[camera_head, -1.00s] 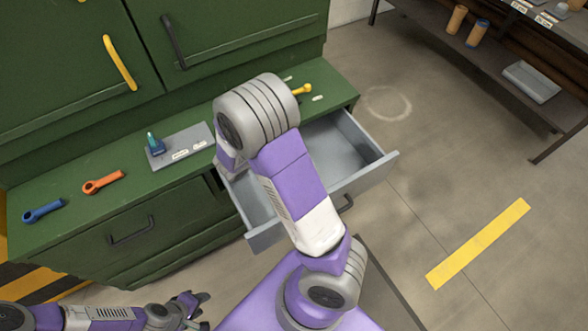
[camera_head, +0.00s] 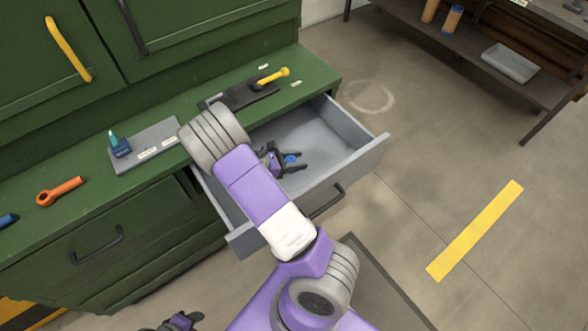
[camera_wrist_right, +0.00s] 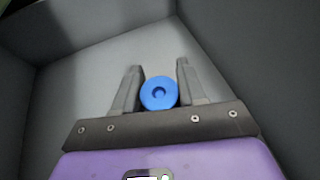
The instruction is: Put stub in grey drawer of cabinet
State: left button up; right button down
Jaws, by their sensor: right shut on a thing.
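The blue stub (camera_wrist_right: 159,93) shows end-on between the fingers of my right gripper (camera_wrist_right: 156,85) in the right wrist view. The right gripper (camera_head: 288,159) is shut on it, and a bit of the stub (camera_head: 291,158) shows blue in the head view. Gripper and stub are over the inside of the open grey drawer (camera_head: 368,157) of the green cabinet (camera_head: 135,230). I cannot tell whether the stub touches the drawer floor. My left gripper (camera_head: 183,321) is at the bottom edge of the head view, partly cut off.
On the cabinet top lie an orange tool (camera_head: 60,191), a grey board (camera_head: 150,146) with a teal-and-blue item, and a yellow-handled tool (camera_head: 273,76) on a dark board. A shelf (camera_head: 480,70) stands at the back right. The floor between is clear.

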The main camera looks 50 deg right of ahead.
aim_at(296, 175)
notch_tip(296, 175, down, 4)
jog(key=shift+b, duration=0.9)
jog(key=shift+r, duration=0.1)
jog(key=c, duration=0.6)
grip_release()
jog(key=shift+c, duration=0.2)
jog(key=shift+w+a+r, duration=0.1)
jog(key=shift+w+a, duration=0.05)
jog(key=shift+a, duration=0.05)
jog(key=p+v, duration=0.3)
jog(key=v, duration=0.8)
jog(key=shift+a+r+p, duration=0.15)
jog(key=shift+a+p, duration=0.1)
jog(key=shift+p, duration=0.1)
